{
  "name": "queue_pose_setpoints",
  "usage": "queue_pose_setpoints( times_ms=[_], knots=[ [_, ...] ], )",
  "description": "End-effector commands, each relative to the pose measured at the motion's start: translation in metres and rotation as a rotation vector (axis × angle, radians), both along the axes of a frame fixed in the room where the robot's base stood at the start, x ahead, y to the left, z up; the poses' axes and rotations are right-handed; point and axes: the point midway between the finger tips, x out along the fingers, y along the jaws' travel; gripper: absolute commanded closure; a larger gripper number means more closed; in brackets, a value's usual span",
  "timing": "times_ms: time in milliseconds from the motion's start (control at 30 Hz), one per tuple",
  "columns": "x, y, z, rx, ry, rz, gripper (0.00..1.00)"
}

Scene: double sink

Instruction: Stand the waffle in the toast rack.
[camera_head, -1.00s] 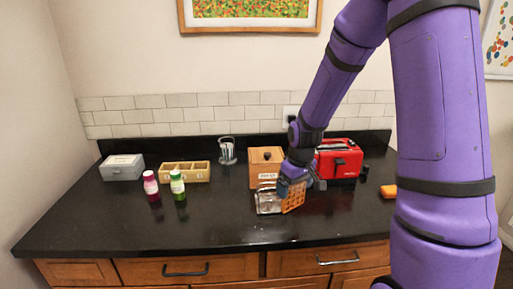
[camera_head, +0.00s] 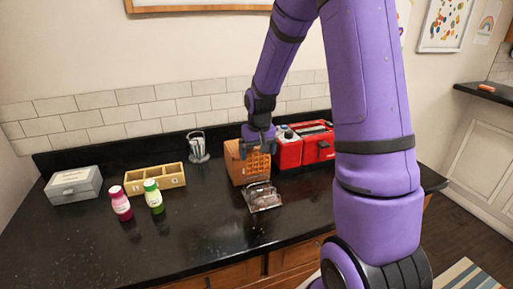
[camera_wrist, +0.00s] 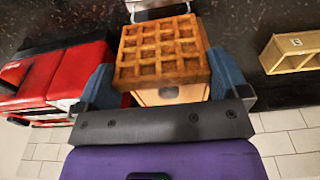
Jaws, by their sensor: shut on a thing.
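The waffle (camera_head: 258,163) is golden brown with a square grid. My gripper (camera_head: 260,146) is shut on it, with a blue finger on each side in the wrist view (camera_wrist: 163,78). The waffle (camera_wrist: 160,50) hangs roughly upright in the head view, with its grid face toward the camera. The metal toast rack (camera_head: 263,198) stands on the black counter, in front of and below the waffle. Part of the rack also shows beyond the waffle at the top of the wrist view (camera_wrist: 158,8). The waffle appears clear of the rack.
A wooden box (camera_head: 233,160) stands just behind the waffle, with a red toaster (camera_head: 318,142) to its right. A pale divided tray (camera_head: 155,181), two bottles (camera_head: 120,204), a grey box (camera_head: 73,185) and a metal holder (camera_head: 198,147) are at left. The front counter is clear.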

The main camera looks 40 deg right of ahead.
Motion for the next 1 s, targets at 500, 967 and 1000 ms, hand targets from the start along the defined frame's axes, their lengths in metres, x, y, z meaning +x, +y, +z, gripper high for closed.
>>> queue_pose_setpoints(
  times_ms=[500,967,1000],
  knots=[
    [0.000,0.000,-0.032,0.001,0.001,0.001,0.20],
    [0.000,0.000,-0.059,0.000,0.001,0.001,0.20],
    [0.000,0.000,-0.061,0.000,0.001,0.001,0.20]
  ],
)
